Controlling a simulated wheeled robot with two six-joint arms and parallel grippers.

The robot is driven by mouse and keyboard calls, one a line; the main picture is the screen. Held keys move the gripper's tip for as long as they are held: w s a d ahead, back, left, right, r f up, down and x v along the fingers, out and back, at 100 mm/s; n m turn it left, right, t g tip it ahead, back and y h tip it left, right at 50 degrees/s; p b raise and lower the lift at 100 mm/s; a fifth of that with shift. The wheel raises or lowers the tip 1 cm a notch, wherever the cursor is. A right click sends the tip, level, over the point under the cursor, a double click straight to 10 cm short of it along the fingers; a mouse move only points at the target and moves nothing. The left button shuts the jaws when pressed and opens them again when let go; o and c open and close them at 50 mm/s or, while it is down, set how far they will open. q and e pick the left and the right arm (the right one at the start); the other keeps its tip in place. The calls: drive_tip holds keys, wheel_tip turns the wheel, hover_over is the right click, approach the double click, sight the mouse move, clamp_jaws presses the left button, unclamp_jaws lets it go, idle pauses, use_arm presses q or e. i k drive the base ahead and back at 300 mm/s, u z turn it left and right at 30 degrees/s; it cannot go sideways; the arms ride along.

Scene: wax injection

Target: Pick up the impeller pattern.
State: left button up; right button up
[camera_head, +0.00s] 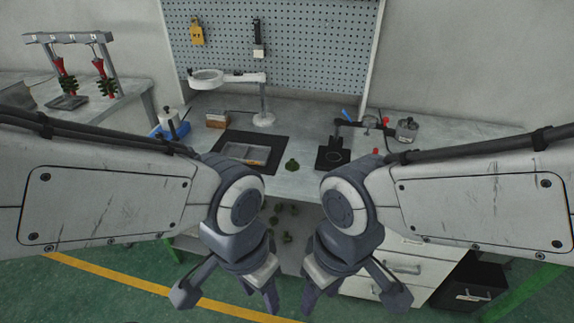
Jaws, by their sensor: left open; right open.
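A small dark green piece (292,164), which looks like the impeller pattern, sits on the grey workbench (305,185) just right of the black mat. Its fine shape is too small to make out. My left gripper (228,297) is open and empty, low in front of the bench. My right gripper (352,297) is open and empty beside it, also in front of the bench. Both grippers are well apart from the green piece, nearer to me. Several similar green pieces (279,208) show lower down between my arms, partly hidden.
A black mat (271,166) holds a metal tray (240,160). A black plate device (332,157) stands to the right, with a metal pot (407,129) beyond. Red-green pieces (104,78) hang from a rack at far left.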

sight(292, 166)
drive_tip(key=k, duration=0.55)
drive_tip(key=u, duration=0.8)
drive_tip(key=i, duration=0.7)
drive_tip(key=u, duration=0.65)
drive_tip(key=i, duration=0.8)
drive_tip(key=z, duration=0.7)
drive_tip(key=i, duration=0.75)
drive_tip(key=z, duration=0.7)
